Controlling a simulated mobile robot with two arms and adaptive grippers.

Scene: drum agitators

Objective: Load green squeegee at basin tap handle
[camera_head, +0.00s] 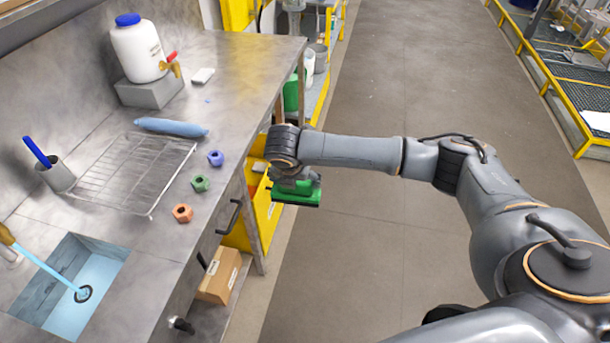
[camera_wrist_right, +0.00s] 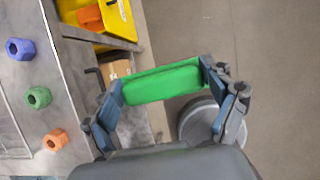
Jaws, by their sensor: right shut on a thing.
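The green squeegee (camera_head: 297,194) is in my right gripper (camera_head: 294,184), held out over the floor just past the bench's right edge. In the right wrist view the squeegee (camera_wrist_right: 162,82) spans between the two fingers of the right gripper (camera_wrist_right: 163,88), which is shut on it. The basin (camera_head: 82,275) is sunk in the bench at the lower left, with blue water running into it. The basin tap (camera_head: 8,238) shows at the left edge; its handle is not clearly seen. My left gripper is not in view.
Blue (camera_head: 215,158), green (camera_head: 200,183) and orange (camera_head: 182,213) nuts lie near the edge of the bench (camera_head: 235,95). A wire rack (camera_head: 130,172), a cup with a blue-handled tool (camera_head: 56,175) and a white jug (camera_head: 137,48) stand behind.

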